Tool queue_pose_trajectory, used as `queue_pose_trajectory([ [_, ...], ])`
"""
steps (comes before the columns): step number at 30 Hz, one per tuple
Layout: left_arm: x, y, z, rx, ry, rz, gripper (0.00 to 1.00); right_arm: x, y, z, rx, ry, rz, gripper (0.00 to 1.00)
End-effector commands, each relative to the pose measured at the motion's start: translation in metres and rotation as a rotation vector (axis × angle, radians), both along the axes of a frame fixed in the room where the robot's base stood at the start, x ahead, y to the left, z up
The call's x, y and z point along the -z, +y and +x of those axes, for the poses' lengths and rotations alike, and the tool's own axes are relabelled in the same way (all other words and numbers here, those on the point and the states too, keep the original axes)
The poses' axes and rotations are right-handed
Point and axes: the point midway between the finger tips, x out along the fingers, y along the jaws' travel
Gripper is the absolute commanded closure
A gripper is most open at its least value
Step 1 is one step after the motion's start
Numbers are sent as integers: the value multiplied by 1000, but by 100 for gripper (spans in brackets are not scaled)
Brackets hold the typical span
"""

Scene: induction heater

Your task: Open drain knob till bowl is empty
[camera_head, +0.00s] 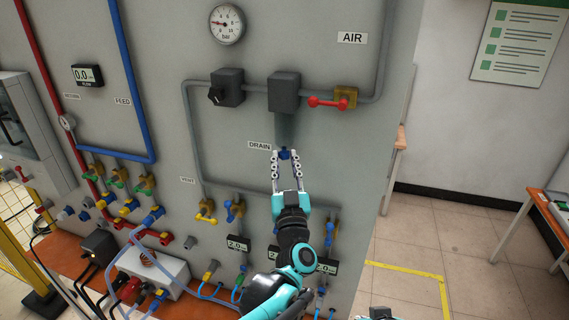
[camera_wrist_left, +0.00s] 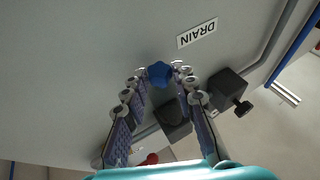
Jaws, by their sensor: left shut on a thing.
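The blue drain knob (camera_head: 284,153) sits below a filter bowl on the grey panel, just right of the DRAIN label (camera_head: 260,145). My left gripper (camera_head: 285,156) reaches up to it with its fingertips on either side, shut on the knob. The left wrist view shows the blue knob (camera_wrist_left: 159,73) between the fingertips (camera_wrist_left: 160,72). The bowl (camera_head: 285,128) is a dim, see-through shape under a dark grey block (camera_head: 284,92); its liquid level cannot be made out.
A red-handled valve (camera_head: 328,103) is right of the block, and a dark regulator (camera_head: 227,88) is left of it. Grey pipes run around them. Yellow and blue valves (camera_head: 206,211) sit lower on the panel.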

Motion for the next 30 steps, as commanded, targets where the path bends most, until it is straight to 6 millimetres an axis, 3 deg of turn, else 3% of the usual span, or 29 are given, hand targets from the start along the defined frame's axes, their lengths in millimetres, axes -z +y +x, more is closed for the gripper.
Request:
queue_pose_trajectory([
  [10, -2, 0, 0, -3, -3, 3, 100, 0, 0, 0, 0, 0, 0, 100],
  [11, -2, 0, 0, -3, -3, 3, 65, 0, 0, 0, 0, 0, 0, 100],
  [12, -2, 0, 0, -3, -3, 3, 55, 0, 0, 0, 0, 0, 0, 100],
  [13, -2, 0, 0, -3, -3, 2, 52, 0, 0, 0, 0, 0, 0, 100],
  [23, 0, -1, -2, -1, -2, 2, 52, 0, 0, 0, 0, 0, 0, 100],
  [30, 14, -5, -37, 3, -2, 1, 52, 0, 0, 0, 0, 0, 0, 100],
])
